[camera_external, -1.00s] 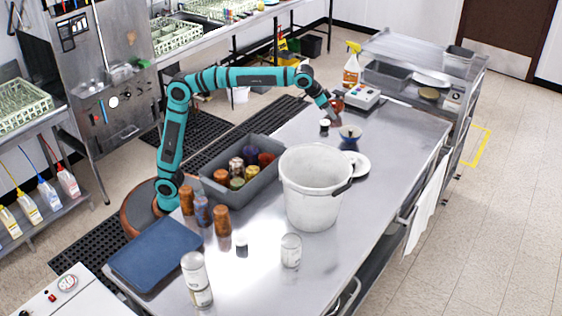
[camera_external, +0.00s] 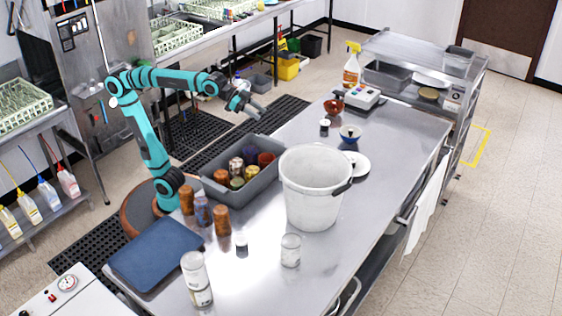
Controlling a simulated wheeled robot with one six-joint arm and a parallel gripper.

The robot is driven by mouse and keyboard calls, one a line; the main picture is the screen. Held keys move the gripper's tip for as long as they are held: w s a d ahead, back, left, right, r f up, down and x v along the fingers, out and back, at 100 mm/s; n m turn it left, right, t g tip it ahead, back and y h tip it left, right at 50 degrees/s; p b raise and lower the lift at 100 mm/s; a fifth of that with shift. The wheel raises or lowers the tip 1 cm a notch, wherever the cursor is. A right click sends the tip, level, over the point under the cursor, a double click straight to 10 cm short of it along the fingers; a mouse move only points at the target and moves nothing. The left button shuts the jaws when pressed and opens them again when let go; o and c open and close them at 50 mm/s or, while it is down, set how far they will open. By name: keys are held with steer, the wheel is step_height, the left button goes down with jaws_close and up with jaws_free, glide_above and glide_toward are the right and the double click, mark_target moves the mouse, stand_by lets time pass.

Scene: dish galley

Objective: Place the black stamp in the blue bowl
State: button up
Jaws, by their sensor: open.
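The blue bowl (camera_external: 350,134) stands on the steel table, in front of the white appliance. A small darker patch shows inside it; I cannot tell for sure whether this is the black stamp. A small dark-topped, pale-based item (camera_external: 324,127) stands on the table left of the bowl, apart from it; whether it is a stamp or a jar is too small to tell. My gripper (camera_external: 257,109) is open and appears empty, raised left of the bowl and beyond the grey bin.
A white bucket (camera_external: 310,208) and a grey bin (camera_external: 224,200) of jars stand mid-table. A white plate (camera_external: 359,164) lies near the bowl. A reddish-brown bowl (camera_external: 333,107), a white appliance (camera_external: 363,96) and a spray bottle (camera_external: 351,68) stand behind. Several cans and cups stand in front.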

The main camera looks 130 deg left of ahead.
steer(key=s+d+f+m+t+h, duration=0.1)
steer(key=s+d+f, duration=0.1)
steer(key=s+d, duration=0.2)
steer(key=s+d+f+m+t+h, duration=0.1)
steer(key=s+d+f+t, duration=0.1)
steer(key=s, duration=0.8)
steer(key=s+d+f+m+t+h, duration=0.1)
steer(key=s+d+f+t, duration=0.1)
steer(key=s+d+f, duration=0.2)
steer(key=s+d, duration=0.3)
steer(key=shift+s+m, duration=0.25)
steer(key=shift+m, duration=0.05)
